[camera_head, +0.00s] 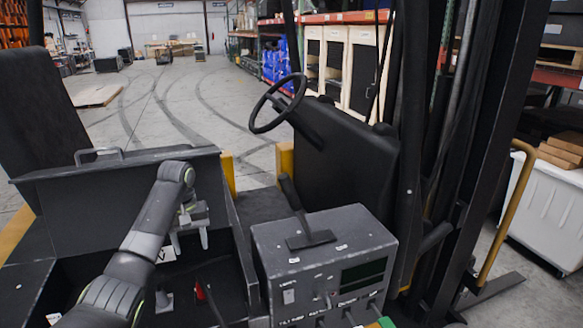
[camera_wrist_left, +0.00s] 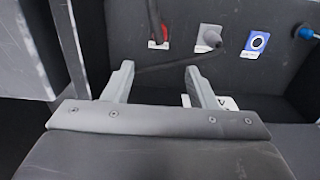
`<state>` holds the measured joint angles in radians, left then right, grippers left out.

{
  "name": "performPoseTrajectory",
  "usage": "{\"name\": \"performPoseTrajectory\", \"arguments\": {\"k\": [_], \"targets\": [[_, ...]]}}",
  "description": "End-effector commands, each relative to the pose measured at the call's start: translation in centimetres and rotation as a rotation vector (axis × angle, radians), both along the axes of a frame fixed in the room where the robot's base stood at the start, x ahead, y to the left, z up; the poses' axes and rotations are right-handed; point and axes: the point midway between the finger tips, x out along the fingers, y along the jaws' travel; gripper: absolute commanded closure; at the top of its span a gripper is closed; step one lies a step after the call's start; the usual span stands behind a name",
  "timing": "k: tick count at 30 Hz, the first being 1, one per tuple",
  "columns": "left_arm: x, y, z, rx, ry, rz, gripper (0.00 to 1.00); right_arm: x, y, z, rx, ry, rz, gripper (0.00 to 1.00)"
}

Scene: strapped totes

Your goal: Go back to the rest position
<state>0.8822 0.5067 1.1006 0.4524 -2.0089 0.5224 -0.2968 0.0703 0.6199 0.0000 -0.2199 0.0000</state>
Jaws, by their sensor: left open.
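My left gripper (camera_head: 190,240) hangs down over the dark open well of a forklift-like cab, its fingers apart with nothing between them. The left wrist view shows the same two grey fingers (camera_wrist_left: 158,78) spread and empty. Beyond them in that view are a dark lever with a red base (camera_wrist_left: 157,33), a grey knob (camera_wrist_left: 210,38) and a blue label with a ring (camera_wrist_left: 257,43). The red-based lever (camera_head: 201,290) and grey knob (camera_head: 163,301) also show in the head view, below the gripper. My right gripper is not in view.
A grey control box (camera_head: 325,250) with a lever on top stands right of the well. A steering wheel (camera_head: 279,103) and dark mast posts (camera_head: 470,150) rise behind and to the right. A white bin (camera_head: 545,215) stands far right. Open floor (camera_head: 185,105) lies beyond.

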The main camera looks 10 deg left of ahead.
Motion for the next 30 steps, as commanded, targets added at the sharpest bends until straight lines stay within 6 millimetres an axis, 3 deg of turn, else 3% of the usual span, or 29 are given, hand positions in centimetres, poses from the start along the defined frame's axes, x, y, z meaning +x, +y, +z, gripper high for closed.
{"name": "performPoseTrajectory", "arguments": {"k": [4,8,12,18,24,30], "targets": [[-1.3,-0.4,-2.9,0.017,-0.003,-0.037,0.48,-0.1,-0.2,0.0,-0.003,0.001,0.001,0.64],[-4.1,-1.2,-7.5,0.047,-0.018,-0.112,0.48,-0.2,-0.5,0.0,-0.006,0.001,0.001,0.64],[-8.3,-2.3,-12.3,0.077,-0.047,-0.203,0.48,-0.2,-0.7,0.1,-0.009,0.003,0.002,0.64],[-15.4,-4.1,-17.3,0.102,-0.094,-0.314,0.48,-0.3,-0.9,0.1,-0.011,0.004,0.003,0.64],[-23.1,-5.8,-19.6,0.123,-0.15,-0.397,0.48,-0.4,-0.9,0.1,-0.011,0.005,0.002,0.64],[-30.5,-7.0,-19.4,0.153,-0.207,-0.447,0.48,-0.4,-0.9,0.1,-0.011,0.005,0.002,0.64]]}}
